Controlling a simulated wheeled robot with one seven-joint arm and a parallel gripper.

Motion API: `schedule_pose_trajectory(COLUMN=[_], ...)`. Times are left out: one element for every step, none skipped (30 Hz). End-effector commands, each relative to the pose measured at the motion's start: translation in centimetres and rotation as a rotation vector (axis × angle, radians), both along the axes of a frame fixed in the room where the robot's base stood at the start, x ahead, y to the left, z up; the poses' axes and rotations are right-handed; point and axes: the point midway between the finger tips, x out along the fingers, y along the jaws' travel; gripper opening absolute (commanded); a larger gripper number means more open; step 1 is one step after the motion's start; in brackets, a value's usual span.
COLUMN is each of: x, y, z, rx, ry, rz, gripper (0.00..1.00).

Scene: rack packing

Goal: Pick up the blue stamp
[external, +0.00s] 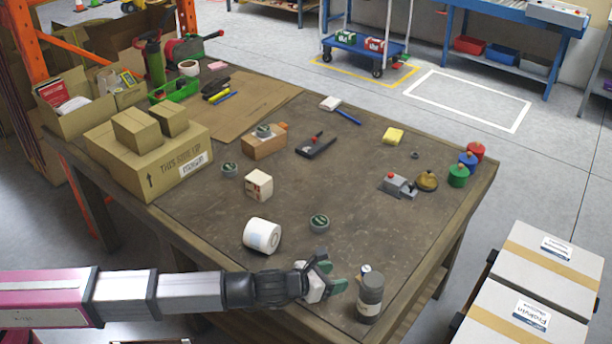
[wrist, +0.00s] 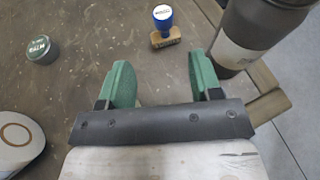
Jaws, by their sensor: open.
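The blue stamp (wrist: 163,18) stands upright on the table in the wrist view, with a round blue handle on a small wooden base. In the external view the stamp (external: 365,269) is small and partly hidden behind the dark bottle. My gripper (wrist: 163,78) is open and empty, its green fingers apart. The stamp lies beyond the fingertips, roughly in line with the gap between them. In the external view my gripper (external: 332,276) hangs near the table's front edge, left of the stamp and bottle.
A dark grey bottle (external: 370,297) stands close to the stamp, right of my fingers in the wrist view (wrist: 258,35). A round green-topped tin (wrist: 40,48) and a white roll (external: 262,235) lie to the left. Bare tabletop (external: 350,215) lies behind the stamp.

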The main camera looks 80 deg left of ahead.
Motion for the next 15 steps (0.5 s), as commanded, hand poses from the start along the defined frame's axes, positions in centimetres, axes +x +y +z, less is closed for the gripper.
schedule_pose_trajectory(x=[0.5, 0.8, 1.3, 1.7, 2.0, 2.6, 3.0, 3.4, 3.9, 4.2, 4.5, 4.7, 4.8, 4.9, 5.0], y=[0.1, 0.2, 0.4, 0.5, 0.7, 0.9, 1.1, 1.2, 1.4, 1.6, 1.7, 1.8, 1.9, 1.9, 2.0], z=[-0.1, -0.2, -0.4, -0.6, -0.7, -0.9, -1.1, -1.3, -1.5, -1.6, -1.8, -1.9, -2.0, -2.0, -2.0], rx=[0.002, 0.003, 0.002, 0.002, 0.001, 0.001, 0.0, 0.0, 0.0, -0.001, -0.001, -0.001, -0.001, -0.001, -0.002], ry=[0.001, 0.001, 0.001, 0.001, 0.0, 0.0, 0.0, 0.0, 0.0, 0.001, 0.001, 0.001, 0.001, 0.001, 0.0], rz=[-0.002, -0.001, -0.001, -0.001, 0.0, 0.0, 0.0, 0.0, 0.001, 0.001, 0.001, 0.001, 0.001, 0.001, 0.002], gripper=[0.58, 0.58, 0.58, 0.58, 0.58, 0.58, 0.58, 0.58, 0.58, 0.58, 0.58, 0.58, 0.58, 0.58, 0.58])
